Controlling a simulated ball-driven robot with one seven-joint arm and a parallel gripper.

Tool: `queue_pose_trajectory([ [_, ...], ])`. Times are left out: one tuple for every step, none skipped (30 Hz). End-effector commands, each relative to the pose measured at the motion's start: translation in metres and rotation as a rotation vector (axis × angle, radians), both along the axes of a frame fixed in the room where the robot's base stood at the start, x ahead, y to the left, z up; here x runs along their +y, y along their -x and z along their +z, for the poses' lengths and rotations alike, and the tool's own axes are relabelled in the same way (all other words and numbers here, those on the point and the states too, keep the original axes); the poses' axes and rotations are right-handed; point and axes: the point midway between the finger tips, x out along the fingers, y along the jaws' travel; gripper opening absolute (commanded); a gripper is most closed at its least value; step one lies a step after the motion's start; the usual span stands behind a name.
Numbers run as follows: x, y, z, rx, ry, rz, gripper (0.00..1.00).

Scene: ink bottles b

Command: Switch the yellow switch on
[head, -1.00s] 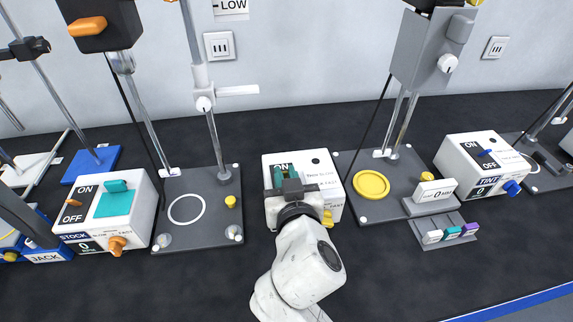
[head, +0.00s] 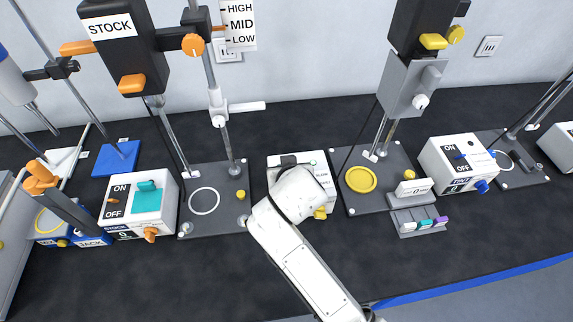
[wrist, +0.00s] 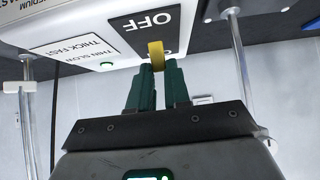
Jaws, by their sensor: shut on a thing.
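The yellow switch (wrist: 156,50) stands out from a black plate (wrist: 146,28) marked OFF in the wrist view, upside down there. The teal fingers of my gripper (wrist: 156,68) are closed on the switch from both sides. The plate's other label is mostly hidden by the switch and fingers. The switch belongs to the white middle box (head: 320,170), where my arm and gripper cover it in the head view.
A yellow knob (head: 321,212) is on the middle box's front. A white box (head: 140,205) with an orange switch stands left, and one with a blue switch (head: 460,165) right. Stands with a white ring (head: 204,188) and a yellow disc (head: 361,167) flank the middle box.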

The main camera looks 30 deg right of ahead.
Motion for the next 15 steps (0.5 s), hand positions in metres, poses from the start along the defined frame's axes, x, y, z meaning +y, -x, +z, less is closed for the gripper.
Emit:
queue_pose_trajectory([
  [0.0000, -0.0012, 0.0024, 0.007, -0.004, 0.000, 0.00],
  [0.0000, -0.0015, 0.0021, 0.013, -0.006, 0.000, 0.00],
  [0.0000, -0.0017, 0.0018, 0.018, -0.007, 0.000, 0.00],
  [-0.0001, -0.0019, 0.0015, 0.020, -0.008, 0.000, 0.00],
  [-0.0001, -0.0021, 0.0014, 0.023, -0.009, 0.000, 0.00],
  [-0.0003, -0.0021, 0.0012, 0.025, -0.010, 0.000, 0.00],
  [-0.0003, -0.0022, 0.0011, 0.026, -0.010, 0.000, 0.00],
  [-0.0003, -0.0022, 0.0009, 0.027, -0.010, 0.000, 0.00],
  [-0.0003, -0.0023, 0.0007, 0.028, -0.011, 0.000, 0.00],
  [-0.0003, -0.0023, 0.0006, 0.028, -0.011, 0.001, 0.00],
  [-0.0003, -0.0023, 0.0006, 0.028, -0.011, 0.000, 0.00],
  [-0.0003, -0.0023, 0.0006, 0.028, -0.011, 0.001, 0.00],
  [-0.0004, -0.0024, 0.0005, 0.028, -0.011, 0.001, 0.00],
  [-0.0003, -0.0023, 0.0006, 0.028, -0.011, 0.001, 0.00],
  [-0.0003, -0.0023, 0.0006, 0.028, -0.011, 0.001, 0.00],
])
